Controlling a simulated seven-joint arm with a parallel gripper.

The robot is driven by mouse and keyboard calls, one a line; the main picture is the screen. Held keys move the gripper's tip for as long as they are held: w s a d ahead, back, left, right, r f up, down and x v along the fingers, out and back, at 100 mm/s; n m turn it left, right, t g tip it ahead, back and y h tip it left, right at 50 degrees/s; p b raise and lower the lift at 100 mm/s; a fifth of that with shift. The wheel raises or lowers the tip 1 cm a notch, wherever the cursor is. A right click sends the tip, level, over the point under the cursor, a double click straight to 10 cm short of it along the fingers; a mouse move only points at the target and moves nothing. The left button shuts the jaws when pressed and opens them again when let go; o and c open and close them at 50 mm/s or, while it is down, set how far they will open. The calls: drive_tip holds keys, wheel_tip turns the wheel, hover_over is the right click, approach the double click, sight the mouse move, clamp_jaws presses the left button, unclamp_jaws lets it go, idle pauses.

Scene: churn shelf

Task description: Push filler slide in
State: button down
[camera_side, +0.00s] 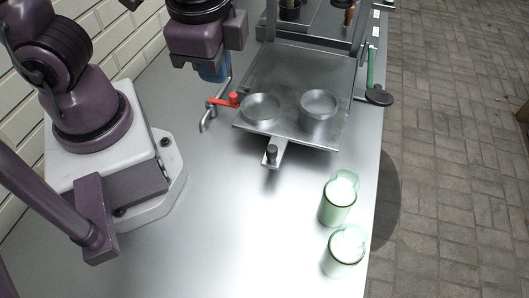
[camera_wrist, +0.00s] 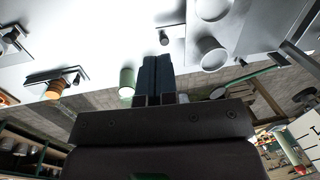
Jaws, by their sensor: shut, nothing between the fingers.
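The filler slide is a narrow metal bar with a dark upright knob (camera_side: 272,155), sticking out from the front of a metal plate (camera_side: 285,80). Two round metal cups, a left one (camera_side: 261,107) and a right one (camera_side: 319,105), stand on the plate. In the wrist view the knob (camera_wrist: 164,38) is above the fingertips in the picture, apart from them. My gripper (camera_side: 213,70) hangs behind and left of the knob, above the counter; its fingers (camera_wrist: 156,75) are together and empty. The inner end of the slide is hidden under the plate.
Two green glasses with pale tops, one farther (camera_side: 339,200) and one nearer (camera_side: 344,252), stand near the counter's right edge. A tap with a red lever (camera_side: 224,101) is left of the plate. A green-handled tool (camera_side: 378,94) lies right. The counter's middle is clear.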

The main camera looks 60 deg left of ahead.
drive_tip(key=s+d+f+m+t+y, duration=0.35)
drive_tip(key=d+f+m, duration=0.2)
drive_tip(key=m, duration=0.25)
drive_tip(key=s+d+f+m+t+y, duration=0.2)
drive_tip(key=s+d+f+m+y, duration=0.15)
drive_tip(key=f+m, duration=0.45)
drive_tip(key=m+t+h, duration=0.2)
drive_tip(key=m+t, duration=0.1)
drive_tip(key=m, duration=0.2)
approach(269, 155)
wheel_tip(269, 155, down, 4)
drive_tip(key=w+a, duration=0.1)
drive_tip(key=w, duration=0.1)
drive_tip(key=shift+w+a+r, duration=0.1)
drive_tip(key=shift+w+a, duration=1.1)
drive_tip(key=shift+w, duration=0.2)
